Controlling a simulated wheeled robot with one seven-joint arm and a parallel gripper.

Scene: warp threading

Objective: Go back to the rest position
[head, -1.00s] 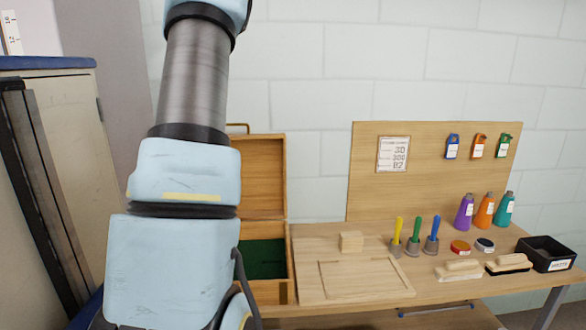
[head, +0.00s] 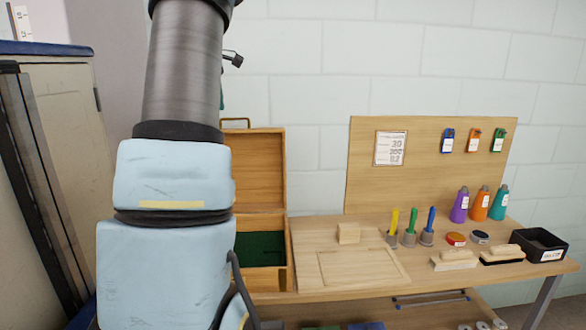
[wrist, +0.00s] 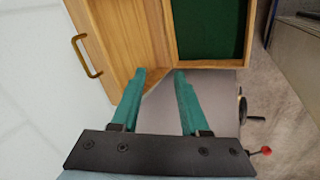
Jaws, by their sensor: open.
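My gripper (wrist: 160,75) shows in the wrist view with its two green fingers apart and nothing between them. In that view it is over the open wooden box, with the green-lined compartment (wrist: 208,25) beyond the right finger and the brass handle (wrist: 88,56) to the left. In the head view my arm rises in front of the left side, and the gripper's fingers are out of clear sight. The wooden box (head: 258,172) stands with its lid up just right of my arm.
The workbench (head: 330,240) holds a wooden block (head: 348,233), yellow, green and blue-handled tools, brushes, bottles (head: 481,205) and a black bin (head: 541,246). A cabinet (head: 60,150) is close on the left.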

